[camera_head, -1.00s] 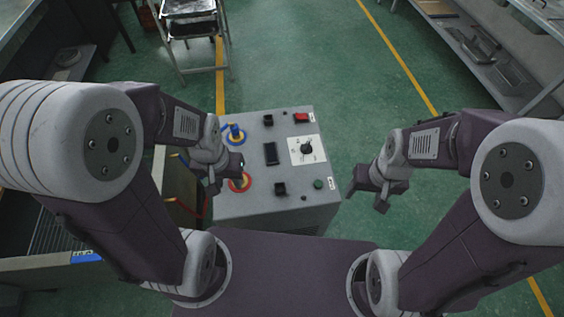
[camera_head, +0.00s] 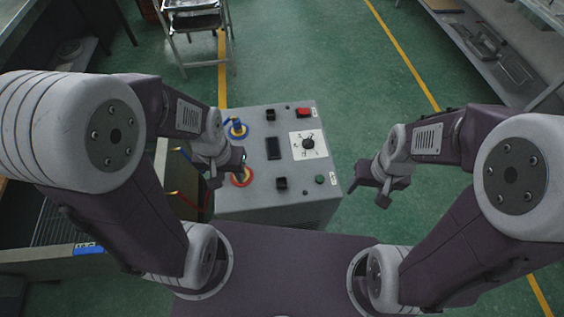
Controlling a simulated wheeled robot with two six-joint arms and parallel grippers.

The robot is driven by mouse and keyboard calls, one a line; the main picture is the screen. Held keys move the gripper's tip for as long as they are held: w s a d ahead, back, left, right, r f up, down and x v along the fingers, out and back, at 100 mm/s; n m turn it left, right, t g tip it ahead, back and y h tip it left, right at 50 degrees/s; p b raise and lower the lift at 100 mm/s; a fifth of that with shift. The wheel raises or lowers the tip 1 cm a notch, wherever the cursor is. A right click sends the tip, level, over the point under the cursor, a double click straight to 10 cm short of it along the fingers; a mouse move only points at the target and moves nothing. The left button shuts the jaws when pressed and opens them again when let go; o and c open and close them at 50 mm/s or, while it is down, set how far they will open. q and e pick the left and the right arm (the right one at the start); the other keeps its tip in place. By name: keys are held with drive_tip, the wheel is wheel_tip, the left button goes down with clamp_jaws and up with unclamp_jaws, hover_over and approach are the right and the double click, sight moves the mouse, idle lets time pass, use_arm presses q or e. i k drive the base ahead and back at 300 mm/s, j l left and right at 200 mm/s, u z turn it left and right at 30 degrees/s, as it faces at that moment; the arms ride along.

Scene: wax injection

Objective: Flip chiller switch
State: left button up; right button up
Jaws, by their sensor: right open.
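A grey control box (camera_head: 262,203) stands in front of me in the middle of the view. Its top carries a red switch (camera_head: 304,113) at the far right, a round black dial (camera_head: 308,143) on a white plate, a blue knob (camera_head: 238,129) at the far left and a red-and-yellow ringed knob (camera_head: 243,179) at the near left. My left gripper (camera_head: 233,171) is over the box's left edge, close to the ringed knob and partly covering it. I cannot tell whether they touch, or how its jaws stand. My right gripper (camera_head: 370,191) is open and empty, off the box's right side.
Black parts (camera_head: 273,148) and a green button (camera_head: 320,180) are also on the box top. A metal rack (camera_head: 197,22) stands behind. A shelf (camera_head: 490,60) is at the far right. Green floor (camera_head: 370,110) is free right of the box.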

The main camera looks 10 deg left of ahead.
sight(304, 112)
drive_tip(key=l+z, duration=0.3)
drive_tip(key=z, duration=0.15)
drive_tip(key=l+z, duration=0.75)
drive_tip(key=z, duration=0.15)
drive_tip(key=i+l+z, duration=0.1)
drive_tip(key=l+z, duration=0.2)
drive_tip(key=z, duration=0.15)
drive_tip(key=i+l+u, duration=0.25)
drive_tip(key=i, duration=0.35)
drive_tip(key=i+l+u, duration=0.3)
drive_tip(key=i+l, duration=0.15)
drive_tip(key=i+j+u, duration=0.2)
drive_tip(key=u, duration=0.25)
drive_tip(key=i+j+u, duration=0.1)
drive_tip(key=i+u, duration=0.65)
drive_tip(key=u, duration=0.15)
drive_tip(key=i+l+u, duration=0.15)
drive_tip(key=i+u, duration=0.15)
drive_tip(key=u, duration=0.15)
drive_tip(key=i+j+u, duration=0.1)
drive_tip(key=i+u, duration=0.65)
drive_tip(key=u, duration=0.2)
drive_tip(key=i+l+u, duration=0.2)
drive_tip(key=u, duration=0.25)
drive_tip(key=i+l+u, duration=0.35)
drive_tip(key=u, duration=0.15)
drive_tip(key=i+l, duration=0.05)
